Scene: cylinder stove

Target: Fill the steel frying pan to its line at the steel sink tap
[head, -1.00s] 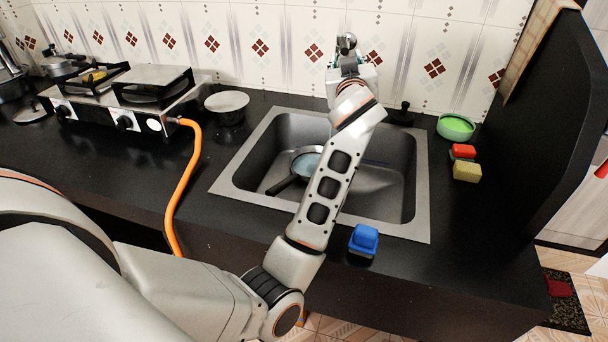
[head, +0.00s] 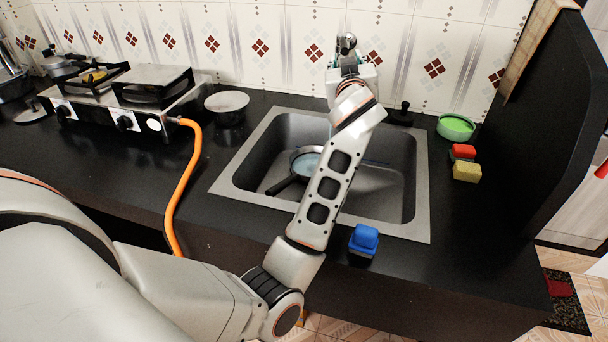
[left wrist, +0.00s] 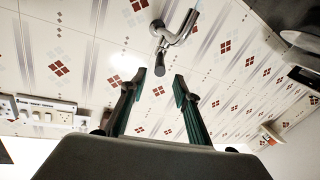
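The frying pan (head: 279,187) sits in the steel sink (head: 245,150), its dark handle pointing to the lower left. Pale bluish water (head: 307,163) shows in it, but my forearm covers its right side and I cannot make out the line. The steel tap (head: 347,43) is on the tiled wall behind the sink; it also shows in the left wrist view (left wrist: 178,38). My left gripper (left wrist: 160,82) is open and empty, its fingers apart just short of the tap's dark-ended lever. In the head view its fingers (head: 347,63) are small below the tap. My right gripper is out of view.
A stove (head: 125,95) with an orange hose (head: 186,185) and a bowl (head: 227,103) stand left of the sink. A green bowl (head: 455,128), red sponge (head: 462,152) and yellow sponge (head: 467,171) lie right. A blue object (head: 364,239) is at the front edge.

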